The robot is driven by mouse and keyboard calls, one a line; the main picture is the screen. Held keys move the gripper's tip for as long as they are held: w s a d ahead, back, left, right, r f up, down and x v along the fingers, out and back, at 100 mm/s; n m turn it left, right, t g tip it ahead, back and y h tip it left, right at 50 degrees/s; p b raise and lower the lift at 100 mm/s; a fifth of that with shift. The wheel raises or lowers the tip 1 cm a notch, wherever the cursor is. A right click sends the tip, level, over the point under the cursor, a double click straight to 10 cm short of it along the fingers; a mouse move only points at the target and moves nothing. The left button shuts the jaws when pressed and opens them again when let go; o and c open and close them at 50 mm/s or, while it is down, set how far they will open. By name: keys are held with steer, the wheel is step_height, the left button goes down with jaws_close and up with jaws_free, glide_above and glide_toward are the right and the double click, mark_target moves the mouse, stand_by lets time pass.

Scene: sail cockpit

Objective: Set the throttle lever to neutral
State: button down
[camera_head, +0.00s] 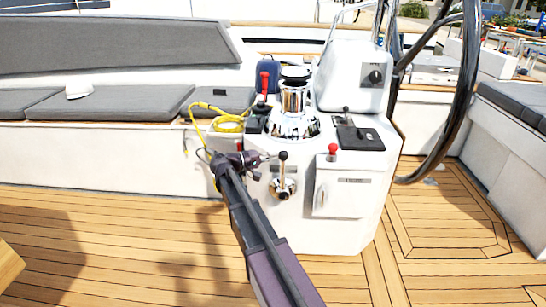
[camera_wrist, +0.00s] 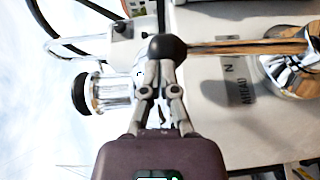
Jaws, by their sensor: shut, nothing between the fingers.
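The throttle lever has a black ball knob (camera_head: 283,156) on a thin shaft and a chrome hub (camera_head: 284,187) on the white console's front face. In the head view it stands about upright. My gripper (camera_head: 268,157) is just left of the knob. In the wrist view, which is turned sideways, the knob (camera_wrist: 167,47) is just beyond my gripper's fingertips (camera_wrist: 160,68). The shaft runs right to the chrome hub (camera_wrist: 292,68). The fingers are together with nothing between them. I cannot tell whether they touch the knob. An "N" mark (camera_wrist: 228,68) lies beside the shaft.
The white console (camera_head: 340,225) also carries a chrome winch (camera_head: 294,108), a red-knobbed lever (camera_head: 332,152) and a black panel (camera_head: 360,138). A yellow rope (camera_head: 228,122) lies left of the winch. The steering wheel (camera_head: 468,80) is at right. The teak floor (camera_head: 120,240) is clear.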

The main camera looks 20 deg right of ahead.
steer(key=a+r+p, duration=0.2)
steer(key=a, duration=1.1)
steer(key=shift+a, duration=0.4)
steer(key=s+d+f+y, duration=0.3)
steer(key=s+f+y, duration=0.5)
steer(key=s+f, duration=0.45)
steer(key=s+a+f+y, duration=0.5)
steer(key=s+a+y, duration=0.3)
steer(key=s, duration=0.4)
step_height(320, 180, up, 32)
steer(key=y+p, duration=0.1)
steer(key=p, duration=3.1)
steer(key=shift+w+d+r+p, duration=0.25)
steer(key=shift+d+p, duration=0.15)
steer(key=shift+d, duration=0.05)
